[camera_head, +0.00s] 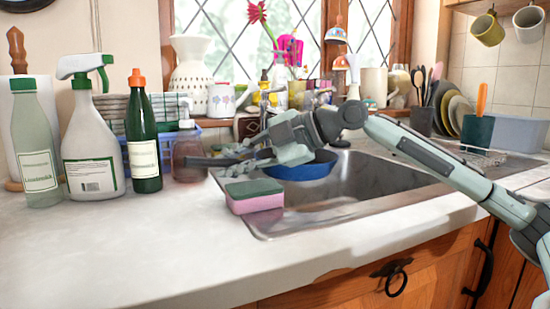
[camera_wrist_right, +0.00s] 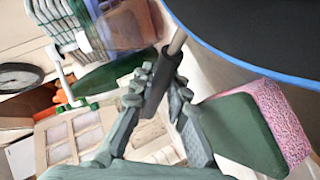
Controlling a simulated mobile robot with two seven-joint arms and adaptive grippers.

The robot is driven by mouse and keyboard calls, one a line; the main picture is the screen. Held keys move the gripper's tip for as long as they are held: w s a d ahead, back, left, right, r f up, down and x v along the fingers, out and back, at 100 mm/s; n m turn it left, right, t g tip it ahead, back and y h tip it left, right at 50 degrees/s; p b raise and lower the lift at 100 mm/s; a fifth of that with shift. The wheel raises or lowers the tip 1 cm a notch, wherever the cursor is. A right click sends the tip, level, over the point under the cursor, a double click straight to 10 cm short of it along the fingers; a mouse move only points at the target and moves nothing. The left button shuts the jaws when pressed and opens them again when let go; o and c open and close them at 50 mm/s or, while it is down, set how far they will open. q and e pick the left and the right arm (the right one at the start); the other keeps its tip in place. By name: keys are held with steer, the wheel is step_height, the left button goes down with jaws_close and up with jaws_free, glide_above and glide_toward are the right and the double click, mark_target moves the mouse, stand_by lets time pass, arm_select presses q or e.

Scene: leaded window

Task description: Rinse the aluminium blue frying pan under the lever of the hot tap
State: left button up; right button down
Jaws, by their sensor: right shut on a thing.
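The blue frying pan (camera_head: 305,169) is at the left part of the sink basin, partly hidden behind my right gripper. Its dark handle (camera_head: 205,161) points left over the counter edge. My right gripper (camera_head: 250,154) is shut on the handle. In the right wrist view, its fingers (camera_wrist_right: 168,88) close around the handle, and the pan's dark inside and blue rim (camera_wrist_right: 235,57) fill the upper right. What looks like the metal tap (camera_head: 264,103) stands behind the gripper, partly hidden; I cannot make out its lever or any water. My left gripper is not in view.
A pink and green sponge (camera_head: 254,196) lies at the sink's near left corner, close to the gripper. A soap bottle (camera_head: 188,150), a dark green bottle (camera_head: 143,140) and a spray bottle (camera_head: 88,140) stand left. The right part of the basin (camera_head: 375,177) is empty.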

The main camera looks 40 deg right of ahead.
steer(key=shift+r, duration=0.15)
steer(key=shift+s+a+r+p, duration=0.25)
steer(key=shift+s+a+r, duration=0.5)
steer(key=shift+s+r, duration=0.3)
steer(key=shift+s+a+r+p, duration=0.25)
steer(key=shift+s+a+r, duration=0.45)
steer(key=shift+s+r, duration=0.3)
steer(key=shift+f, duration=0.1)
